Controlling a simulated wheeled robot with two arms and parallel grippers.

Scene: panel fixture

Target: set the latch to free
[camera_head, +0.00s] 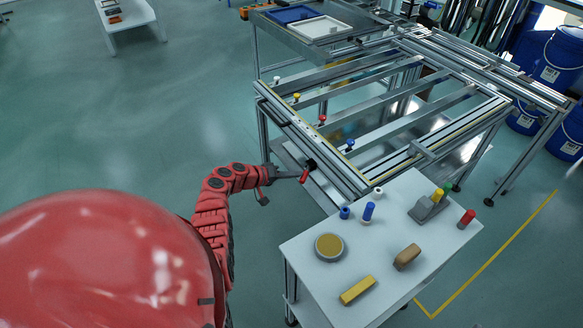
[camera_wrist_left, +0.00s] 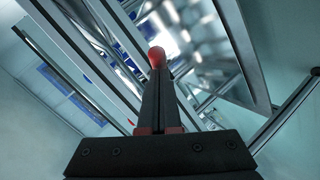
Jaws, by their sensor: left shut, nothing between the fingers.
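A short red handle (camera_head: 304,177) with a dark pivot end (camera_head: 311,163) sits on the near left side of the metal panel frame; it looks like the latch. It slants down and left from the pivot. My left gripper (camera_head: 297,174) reaches it from the left, its fingers shut and empty, tips at or very near the handle. In the left wrist view the shut fingers (camera_wrist_left: 156,75) point at the rounded red end of the handle (camera_wrist_left: 156,57), just beyond the tips. I cannot tell whether they touch. No latch marking is readable. My right gripper is not in view.
A white table (camera_head: 380,262) with a round tin (camera_head: 329,246), a yellow block (camera_head: 357,290) and other small items stands close by.

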